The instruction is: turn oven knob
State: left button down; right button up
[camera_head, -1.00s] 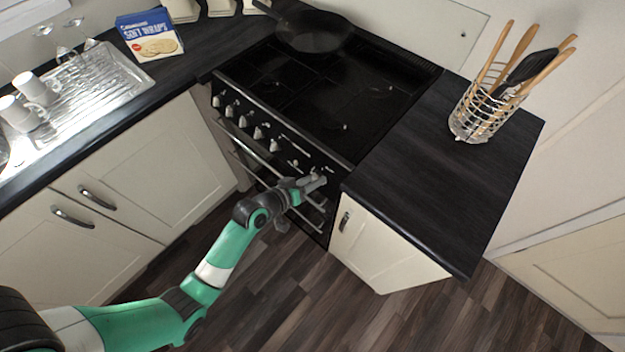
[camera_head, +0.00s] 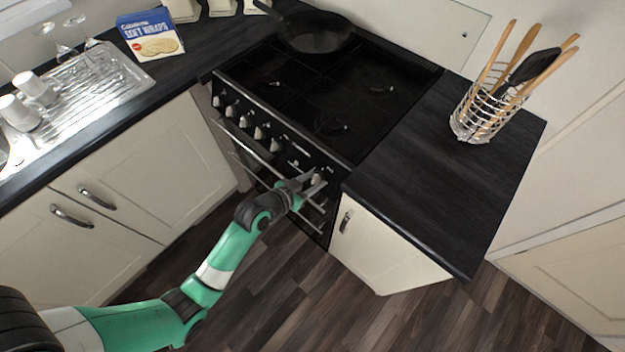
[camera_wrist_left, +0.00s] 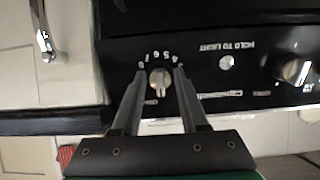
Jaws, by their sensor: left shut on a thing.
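The oven knob (camera_head: 316,179) is a pale round knob at the right end of the black cooker's front panel. In the left wrist view the knob (camera_wrist_left: 160,79) has a number scale around it and sits between the two fingertips. My left gripper (camera_head: 309,182) reaches in from the lower left and is shut on this knob, one finger on each side. The gripper's fingers (camera_wrist_left: 160,75) also show in the wrist view. My right gripper is not in view.
Several other knobs (camera_head: 259,132) line the panel to the left. Oven door handles (camera_head: 255,150) run below. A dark pan (camera_head: 318,38) stands at the back of the hob. A utensil basket (camera_head: 480,115) stands on the right worktop (camera_head: 430,190). The floor in front is clear.

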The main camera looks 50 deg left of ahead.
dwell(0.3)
pick_arm(q)
jog(key=shift+c, duration=2.2)
grip_release()
jog(key=p+v, duration=0.1)
jog(key=v, duration=1)
jog(key=shift+s+r, duration=0.15)
jog(key=shift+s, duration=0.15)
jog(key=shift+d, duration=0.1)
